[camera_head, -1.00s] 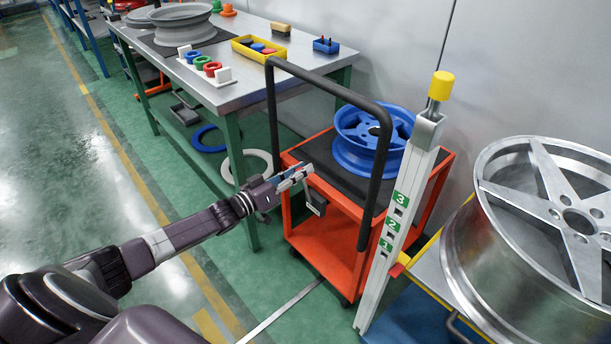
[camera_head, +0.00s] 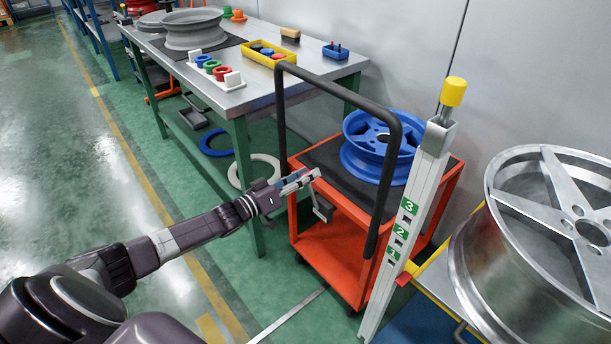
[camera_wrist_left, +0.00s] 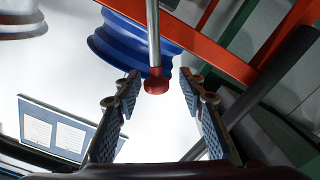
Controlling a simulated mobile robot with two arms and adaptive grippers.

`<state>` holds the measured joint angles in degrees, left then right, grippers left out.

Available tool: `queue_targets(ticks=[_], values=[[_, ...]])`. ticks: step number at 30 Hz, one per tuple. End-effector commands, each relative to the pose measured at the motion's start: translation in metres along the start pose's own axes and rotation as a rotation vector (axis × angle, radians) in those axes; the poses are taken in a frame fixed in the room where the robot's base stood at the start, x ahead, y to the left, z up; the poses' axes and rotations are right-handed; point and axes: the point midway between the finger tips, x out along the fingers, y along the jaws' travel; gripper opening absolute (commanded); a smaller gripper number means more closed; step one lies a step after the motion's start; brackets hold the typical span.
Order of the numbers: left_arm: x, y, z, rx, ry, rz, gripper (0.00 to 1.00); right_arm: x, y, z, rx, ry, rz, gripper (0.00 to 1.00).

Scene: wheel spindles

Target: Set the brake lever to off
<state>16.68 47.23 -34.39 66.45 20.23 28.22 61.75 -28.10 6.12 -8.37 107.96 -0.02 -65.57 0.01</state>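The orange cart (camera_head: 325,265) stands right of my left arm, with a black push handle. My left gripper (camera_head: 304,181) is at the cart's near left edge. In the left wrist view, a grey metal rod with a red end knob (camera_wrist_left: 157,84), seemingly the brake lever, hangs down between my open fingers (camera_wrist_left: 157,108). The fingers look apart from it on both sides. In the head view, a grey bracket-like part (camera_head: 322,208) shows just below the gripper; the red knob is not clear there. My right gripper is out of view.
A blue wheel rim (camera_head: 383,143) lies on the cart's black top. A white post with a yellow cap (camera_head: 453,92) and a large silver wheel (camera_head: 470,262) stand to the right. A workbench (camera_head: 240,98) with rings and a tray is behind. Green floor is free at left.

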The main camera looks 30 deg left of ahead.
Motion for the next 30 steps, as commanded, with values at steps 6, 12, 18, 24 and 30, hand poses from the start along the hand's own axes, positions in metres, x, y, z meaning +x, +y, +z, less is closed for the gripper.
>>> queue_targets(ticks=[6, 12, 18, 24, 30], values=[[0.000, 0.001, 0.001, 0.000, -0.001, 0.002, 0.37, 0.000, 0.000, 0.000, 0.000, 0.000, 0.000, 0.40], [-0.013, 0.000, 0.002, 0.000, -0.003, 0.001, 0.37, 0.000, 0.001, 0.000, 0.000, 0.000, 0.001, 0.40], [-0.047, 0.000, 0.003, 0.000, -0.005, 0.000, 0.37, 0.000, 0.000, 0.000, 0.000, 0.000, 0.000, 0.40], [-0.082, 0.000, 0.003, 0.001, -0.005, 0.000, 0.37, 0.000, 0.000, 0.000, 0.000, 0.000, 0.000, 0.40], [-0.108, 0.000, 0.002, 0.000, -0.003, 0.000, 0.37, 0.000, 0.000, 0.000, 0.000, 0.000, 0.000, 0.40]])
